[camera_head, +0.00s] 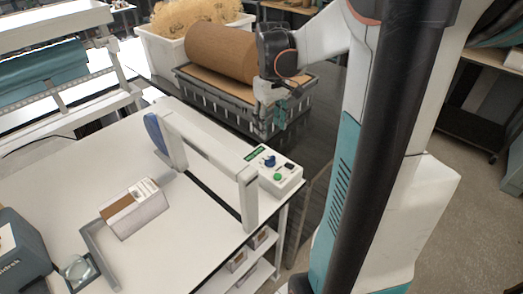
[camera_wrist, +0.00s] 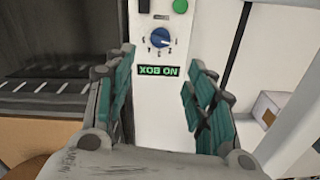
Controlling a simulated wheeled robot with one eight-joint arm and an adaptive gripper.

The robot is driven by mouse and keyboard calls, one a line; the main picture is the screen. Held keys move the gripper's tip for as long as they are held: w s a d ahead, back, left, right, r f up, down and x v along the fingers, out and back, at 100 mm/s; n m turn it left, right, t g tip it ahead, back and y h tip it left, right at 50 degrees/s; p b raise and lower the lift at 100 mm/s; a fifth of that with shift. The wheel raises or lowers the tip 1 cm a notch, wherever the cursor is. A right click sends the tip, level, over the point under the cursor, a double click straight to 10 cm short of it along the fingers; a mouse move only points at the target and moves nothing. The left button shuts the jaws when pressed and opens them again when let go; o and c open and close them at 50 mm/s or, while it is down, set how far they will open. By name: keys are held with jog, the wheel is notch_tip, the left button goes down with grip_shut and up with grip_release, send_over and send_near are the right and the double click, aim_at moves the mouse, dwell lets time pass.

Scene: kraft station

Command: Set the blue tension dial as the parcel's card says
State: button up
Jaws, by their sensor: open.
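The blue tension dial (camera_head: 270,160) sits on the white control panel at the end of the arch. In the wrist view the dial (camera_wrist: 160,38) has marks around it; its exact setting is too small to tell. A green-lit display (camera_wrist: 159,71) beside it seems to read NO BOX, upside down. The parcel (camera_head: 135,208) lies on the white table left of the arch, with a white card (camera_head: 145,189) on top, unreadable here. My gripper (camera_head: 281,112) is open and empty, above and behind the panel. Its fingers (camera_wrist: 160,90) frame the display, apart from the dial.
The white arch (camera_head: 208,150) stands between parcel and panel. A green button (camera_head: 278,177) and a black switch (camera_head: 290,167) sit close to the dial. A grey crate (camera_head: 225,105) with a brown paper roll (camera_head: 220,52) stands behind. An angled grey stop (camera_head: 98,255) lies at the front.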

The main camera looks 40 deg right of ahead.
aim_at(270, 161)
notch_tip(270, 161, down, 12)
jog(key=b, duration=0.2)
jog(key=shift+f+b, duration=0.15)
jog(key=shift+b, duration=0.25)
jog(key=c, duration=1.1)
